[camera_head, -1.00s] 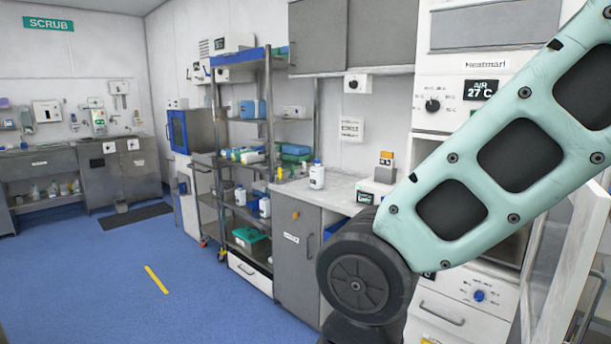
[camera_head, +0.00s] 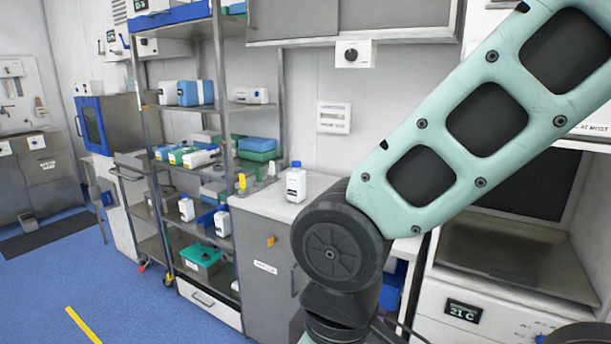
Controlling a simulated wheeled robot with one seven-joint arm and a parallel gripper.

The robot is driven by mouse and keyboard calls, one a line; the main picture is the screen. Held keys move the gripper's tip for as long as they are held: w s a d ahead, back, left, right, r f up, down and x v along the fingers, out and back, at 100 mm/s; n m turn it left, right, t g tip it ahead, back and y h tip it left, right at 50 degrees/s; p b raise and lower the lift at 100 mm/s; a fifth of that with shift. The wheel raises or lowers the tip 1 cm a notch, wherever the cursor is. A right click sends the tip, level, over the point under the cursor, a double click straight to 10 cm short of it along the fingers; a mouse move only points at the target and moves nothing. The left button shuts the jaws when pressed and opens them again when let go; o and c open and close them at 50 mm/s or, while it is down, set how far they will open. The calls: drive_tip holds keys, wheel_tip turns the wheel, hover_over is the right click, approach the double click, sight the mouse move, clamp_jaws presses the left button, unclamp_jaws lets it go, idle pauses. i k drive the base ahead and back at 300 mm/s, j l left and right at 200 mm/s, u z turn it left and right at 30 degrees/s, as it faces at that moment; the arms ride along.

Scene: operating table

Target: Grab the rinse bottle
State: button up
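A white bottle with a blue cap (camera_head: 296,183) stands upright on the grey counter top, just left of my arm's dark elbow joint; it looks like the rinse bottle, but its label is too small to read. My arm crosses the right side of the view, apart from the counter bottle in the picture. My gripper is outside the view.
The metal rack (camera_head: 221,90) holds boxes, packs and a green bin (camera_head: 201,257). A cabinet (camera_head: 262,262) supports the counter. An open-fronted warming cabinet (camera_head: 520,255) stands at right. Blue floor (camera_head: 50,285) is clear at lower left.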

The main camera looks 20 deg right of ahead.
sight(296, 178)
drive_tip(key=i+z, duration=0.25)
drive_tip(key=i, duration=0.7)
drive_tip(key=i+l+u, duration=0.1)
drive_tip(key=i+u, duration=0.25)
drive_tip(key=i+l+u, duration=0.1)
drive_tip(key=u, duration=0.25)
